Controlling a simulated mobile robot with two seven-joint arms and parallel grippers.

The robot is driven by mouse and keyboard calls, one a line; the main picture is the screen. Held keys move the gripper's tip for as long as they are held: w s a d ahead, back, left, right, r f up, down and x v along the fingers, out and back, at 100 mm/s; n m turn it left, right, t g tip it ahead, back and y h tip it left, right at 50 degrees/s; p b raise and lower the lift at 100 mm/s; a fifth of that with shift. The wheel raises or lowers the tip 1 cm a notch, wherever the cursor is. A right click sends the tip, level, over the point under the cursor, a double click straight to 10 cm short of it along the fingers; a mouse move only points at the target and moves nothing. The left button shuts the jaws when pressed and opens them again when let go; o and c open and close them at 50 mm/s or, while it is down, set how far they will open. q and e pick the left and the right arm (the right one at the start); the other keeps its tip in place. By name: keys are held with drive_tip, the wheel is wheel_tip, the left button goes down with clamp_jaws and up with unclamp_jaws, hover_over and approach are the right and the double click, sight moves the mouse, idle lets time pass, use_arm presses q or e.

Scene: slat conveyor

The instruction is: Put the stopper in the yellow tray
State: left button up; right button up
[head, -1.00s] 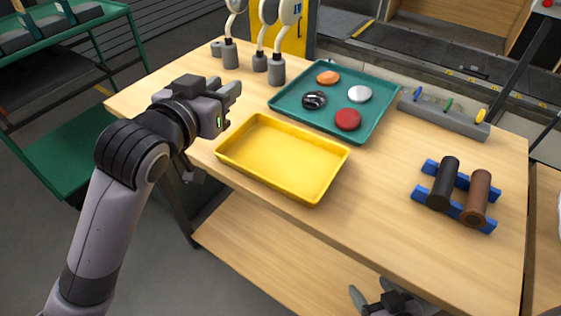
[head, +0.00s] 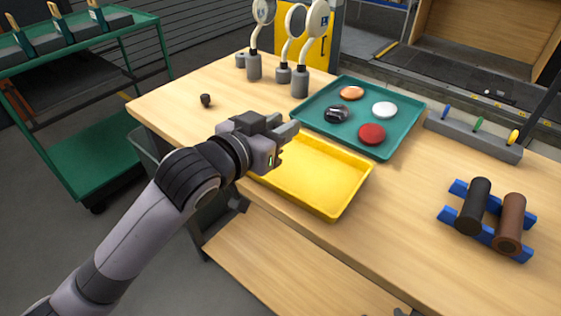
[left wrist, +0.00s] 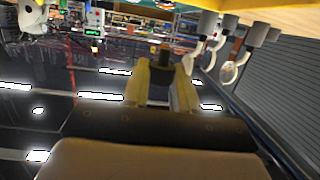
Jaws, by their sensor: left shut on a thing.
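My left gripper (head: 285,131) is over the back left part of the yellow tray (head: 348,205) in the head view. In the left wrist view, its fingers (left wrist: 162,85) are shut on a small dark piece with a brown end (left wrist: 165,48), seemingly the stopper. The head view does not show this piece clearly; the gripper hides it. The visible floor of the yellow tray is empty. Only a sliver at the bottom edge of the head view may be my right gripper.
A small dark knob-like thing (head: 206,100) stands on the table at left. A teal tray (head: 408,135) with several discs lies behind the yellow tray. Round-headed stands (head: 300,82) are at the back. Black and brown cylinders (head: 474,205) rest on a blue rack at right.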

sight(280, 173)
use_arm(q)
wheel_tip(280, 173, down, 8)
drive_tip(key=shift+r+b, duration=0.15)
drive_tip(key=shift+b, duration=0.2)
clamp_jaws()
drive_tip(key=o, duration=1)
unclamp_jaws()
drive_tip(key=shift+r, duration=0.15)
drive_tip(key=v, duration=1.2)
drive_tip(key=s+a+f+n+g+y, duration=0.1)
drive_tip(key=s+a+f+y, duration=0.1)
drive_tip(key=f, duration=0.7)
drive_tip(key=s+a+f+n+g+y, duration=0.1)
drive_tip(key=s+a+f, duration=0.4)
drive_tip(key=f, duration=0.5)
drive_tip(key=s+a+f+n+y, duration=0.2)
drive_tip(key=s+a+f+y, duration=0.1)
drive_tip(key=f, duration=0.6)
drive_tip(key=shift+s+a+f+g, duration=0.25)
drive_tip(key=shift+s+a+g, duration=0.15)
drive_tip(key=shift+s+a, duration=0.3)
